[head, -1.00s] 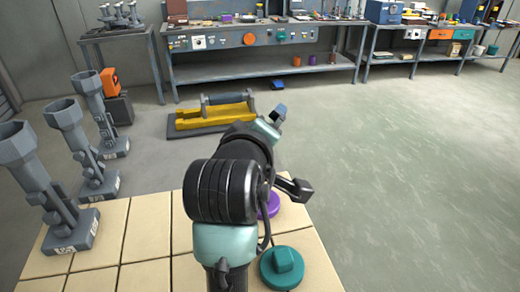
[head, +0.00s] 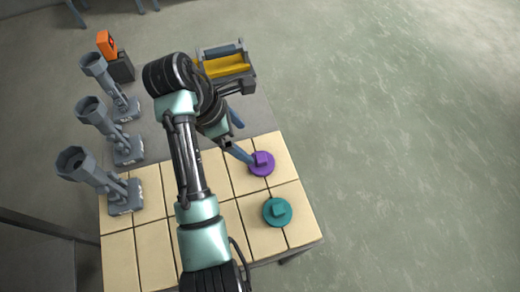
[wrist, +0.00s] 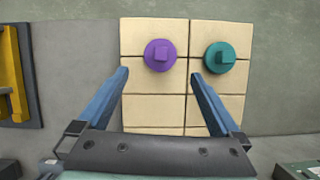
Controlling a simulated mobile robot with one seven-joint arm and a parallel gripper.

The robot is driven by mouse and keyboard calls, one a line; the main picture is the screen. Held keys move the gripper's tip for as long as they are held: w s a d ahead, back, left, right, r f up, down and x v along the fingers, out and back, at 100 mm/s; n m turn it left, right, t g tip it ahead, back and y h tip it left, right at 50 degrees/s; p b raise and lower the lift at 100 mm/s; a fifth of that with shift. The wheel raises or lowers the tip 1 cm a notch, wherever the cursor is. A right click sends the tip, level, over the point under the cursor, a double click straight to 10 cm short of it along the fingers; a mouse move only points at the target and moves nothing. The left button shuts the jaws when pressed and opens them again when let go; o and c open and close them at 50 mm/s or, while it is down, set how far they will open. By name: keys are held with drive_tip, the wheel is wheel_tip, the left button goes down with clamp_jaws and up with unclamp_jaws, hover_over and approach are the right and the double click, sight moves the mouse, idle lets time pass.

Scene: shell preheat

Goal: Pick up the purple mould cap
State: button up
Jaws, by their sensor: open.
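The purple mould cap (head: 262,164) is a round disc with a square knob on top. It lies on the tan tiled table (head: 160,250) near its right side. In the wrist view the purple cap (wrist: 160,56) lies ahead of my gripper (wrist: 160,75), between the lines of its two blue fingers. The fingers are wide apart with nothing between them. In the head view my gripper (head: 243,143) is beside the purple cap at its upper left, partly hidden by my arm. I cannot tell its height above the table.
A teal cap (head: 277,211) of like shape lies close to the purple one; it also shows right of it in the wrist view (wrist: 219,57). Several grey moulds (head: 118,152) stand along the left. A yellow tray (head: 228,66) lies beyond the table. The floor at right is clear.

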sight(260, 158)
drive_tip(key=x, duration=0.6)
drive_tip(key=shift+s+d+f, duration=0.1)
drive_tip(key=shift+d+f, duration=0.1)
drive_tip(key=shift+f, duration=0.2)
drive_tip(key=shift+s+p+x, duration=0.15)
drive_tip(key=shift+p+x, duration=0.05)
drive_tip(key=shift+x, duration=1.25)
drive_tip(key=shift+s+p+x, duration=0.15)
drive_tip(key=shift+x, duration=1.25)
drive_tip(key=shift+w+a, duration=0.2)
drive_tip(key=shift+w, duration=0.05)
drive_tip(key=c, duration=1.1)
